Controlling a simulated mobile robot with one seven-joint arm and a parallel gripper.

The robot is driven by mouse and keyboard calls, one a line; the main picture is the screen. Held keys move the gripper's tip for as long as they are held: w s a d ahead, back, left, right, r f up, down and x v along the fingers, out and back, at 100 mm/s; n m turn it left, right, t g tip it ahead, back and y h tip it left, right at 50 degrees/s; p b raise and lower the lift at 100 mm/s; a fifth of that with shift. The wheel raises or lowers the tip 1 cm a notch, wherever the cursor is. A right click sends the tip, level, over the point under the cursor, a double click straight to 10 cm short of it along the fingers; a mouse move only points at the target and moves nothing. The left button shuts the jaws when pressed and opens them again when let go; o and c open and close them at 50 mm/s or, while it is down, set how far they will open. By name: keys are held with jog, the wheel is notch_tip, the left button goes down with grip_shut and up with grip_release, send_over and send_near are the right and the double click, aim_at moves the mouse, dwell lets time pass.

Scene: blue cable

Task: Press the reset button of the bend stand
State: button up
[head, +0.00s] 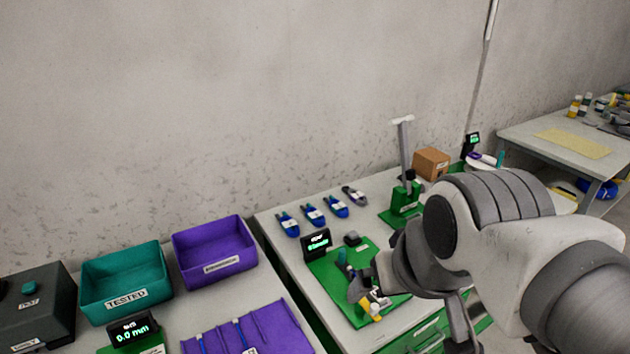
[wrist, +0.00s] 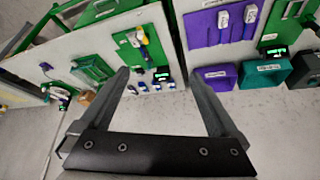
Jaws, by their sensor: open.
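A green plate (head: 335,276) with a black display (head: 316,243) lies on the middle bench; it looks like the bend stand, but its small text is not fully legible. A dark grey block (head: 352,239) sits at its back, and a dark upright part with yellow and white pieces stands near its front. I cannot tell which part is the reset button. In the wrist view the plate (wrist: 128,41) shows above and between my fingers. My gripper (wrist: 163,80) is open and empty, apart from the plate. In the head view my arm partly hides the plate's right side.
A green stand with a tall grey post (head: 404,150) and a brown box (head: 431,163) stand behind. Teal (head: 125,278) and purple (head: 214,250) bins stand further left. The wall is close behind.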

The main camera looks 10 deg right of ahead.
grip_shut()
dwell(1.5)
